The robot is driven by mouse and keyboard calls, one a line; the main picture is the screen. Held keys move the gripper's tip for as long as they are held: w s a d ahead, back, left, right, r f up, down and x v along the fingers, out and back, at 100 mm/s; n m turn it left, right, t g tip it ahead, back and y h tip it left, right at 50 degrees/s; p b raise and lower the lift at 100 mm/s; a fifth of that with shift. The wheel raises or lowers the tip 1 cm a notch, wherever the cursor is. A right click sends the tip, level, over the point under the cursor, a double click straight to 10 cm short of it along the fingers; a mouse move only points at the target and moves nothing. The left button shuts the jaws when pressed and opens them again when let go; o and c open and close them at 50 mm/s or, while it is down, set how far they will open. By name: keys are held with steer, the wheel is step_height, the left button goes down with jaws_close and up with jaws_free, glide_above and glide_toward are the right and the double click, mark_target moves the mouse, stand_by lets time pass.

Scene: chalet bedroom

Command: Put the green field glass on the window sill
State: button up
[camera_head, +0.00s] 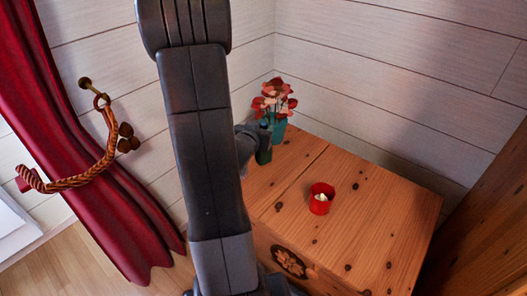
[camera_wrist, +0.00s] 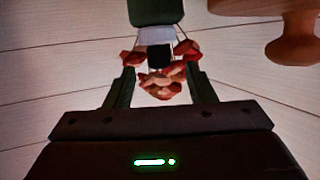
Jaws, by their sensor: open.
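The green field glass (camera_head: 264,151) looks like a small dark green upright shape at the back left of a wooden chest, just in front of a vase of flowers and partly hidden by my arm. In the wrist view a dark green body with a pale band and black end (camera_wrist: 152,12) shows at the top, in line with the gap between my fingers; it appears to be the field glass. My gripper (camera_wrist: 160,76) is open, with a finger on each side of the gap. I see no contact. The window sill is not clearly in view.
Red flowers (camera_head: 274,98) in a teal vase (camera_head: 279,129) stand close behind. A red candle holder (camera_head: 320,200) stands mid-top on the chest (camera_head: 375,215); the chest's right side is clear. A red curtain (camera_head: 75,130) with a braided tieback (camera_head: 95,172) hangs at left, beside a white frame (camera_head: 14,228).

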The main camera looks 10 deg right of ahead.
mark_target(262, 127)
steer(key=b+x, duration=0.1)
steer(key=x, duration=0.3)
steer(key=shift+f, duration=0.2)
jaws_close()
